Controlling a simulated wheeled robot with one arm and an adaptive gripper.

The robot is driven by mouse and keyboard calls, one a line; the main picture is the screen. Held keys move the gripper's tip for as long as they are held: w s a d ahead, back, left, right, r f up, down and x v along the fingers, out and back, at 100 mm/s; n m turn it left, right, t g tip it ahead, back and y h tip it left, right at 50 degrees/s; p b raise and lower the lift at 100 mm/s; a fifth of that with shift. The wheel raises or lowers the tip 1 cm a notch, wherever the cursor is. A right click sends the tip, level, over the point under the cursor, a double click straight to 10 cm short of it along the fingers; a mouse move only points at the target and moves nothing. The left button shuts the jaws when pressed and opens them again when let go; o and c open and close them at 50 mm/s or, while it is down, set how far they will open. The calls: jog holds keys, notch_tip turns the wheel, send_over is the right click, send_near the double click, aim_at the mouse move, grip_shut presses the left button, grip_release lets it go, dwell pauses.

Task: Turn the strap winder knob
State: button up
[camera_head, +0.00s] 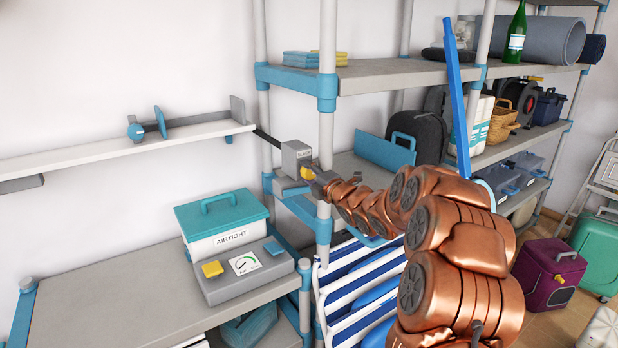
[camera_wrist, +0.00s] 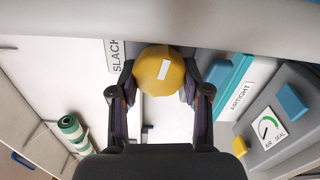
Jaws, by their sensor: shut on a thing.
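The strap winder is a grey box (camera_head: 296,158) at the end of a dark strap (camera_head: 267,137), beside the shelf post. Its yellow knob (camera_head: 308,173) faces my arm. In the wrist view the round yellow knob (camera_wrist: 158,70) has a white bar mark, tilted a little from upright. A label reading SLACK (camera_wrist: 116,55) shows to its left; the rest of the label is hidden. My gripper (camera_wrist: 160,82) is shut on the knob, one finger on each side. In the head view my gripper (camera_head: 318,180) is small and partly hidden by my arm.
A teal-lidded AIRTIGHT box (camera_head: 222,214) and a grey gauge unit (camera_head: 240,270) with a yellow button stand on the lower left shelf. A blue pole (camera_head: 457,100) rises near my arm.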

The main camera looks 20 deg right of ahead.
jog(key=m, duration=0.4)
jog(key=shift+r+m, duration=0.1)
jog(key=shift+m, duration=0.2)
jog(key=shift+m+p, duration=0.85)
jog(key=shift+m, duration=1.75)
jog(key=o, duration=0.9)
jog(key=shift+d, duration=0.1)
jog(key=shift+r, duration=0.1)
jog(key=shift+s, duration=0.15)
jog(key=s, duration=0.4)
jog(key=s+d, duration=0.1)
jog(key=s, duration=0.2)
jog(key=s+d, duration=0.1)
jog(key=s, duration=0.3)
jog(key=shift+s+d, duration=0.15)
jog(key=shift+s, duration=0.15)
